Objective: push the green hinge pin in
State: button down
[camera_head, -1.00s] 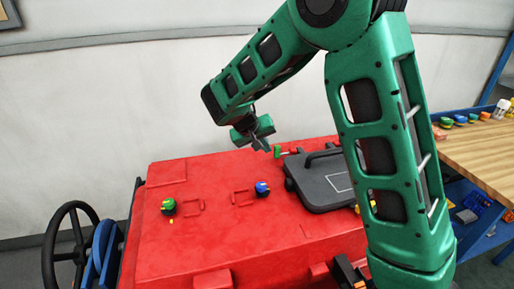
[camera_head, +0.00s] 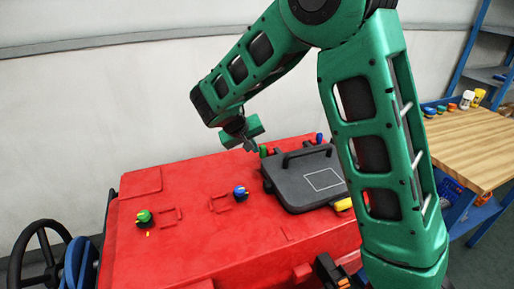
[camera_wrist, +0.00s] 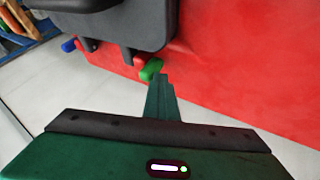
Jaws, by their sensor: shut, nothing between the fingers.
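The green hinge pin (camera_head: 263,152) is at the back left corner of the dark grey lid (camera_head: 325,181). In the wrist view its green head (camera_wrist: 151,69) sticks out beside the lid's hinge, with a bit of red (camera_wrist: 139,59) next to it. How deep the pin sits cannot be told. My gripper (camera_head: 250,146) is shut and empty, just left of the pin. In the wrist view the closed fingertips (camera_wrist: 163,82) are right by the pin's head; whether they touch it is unclear.
A blue pin (camera_head: 319,138) is at the lid's other hinge. The red tank top (camera_head: 200,245) carries a green knob (camera_head: 144,217) and a blue knob (camera_head: 240,193). A white wall (camera_head: 90,110) is behind. A wooden bench (camera_head: 465,150) is at right.

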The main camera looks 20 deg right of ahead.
jog(key=shift+d, duration=0.5)
jog(key=shift+a, duration=0.1)
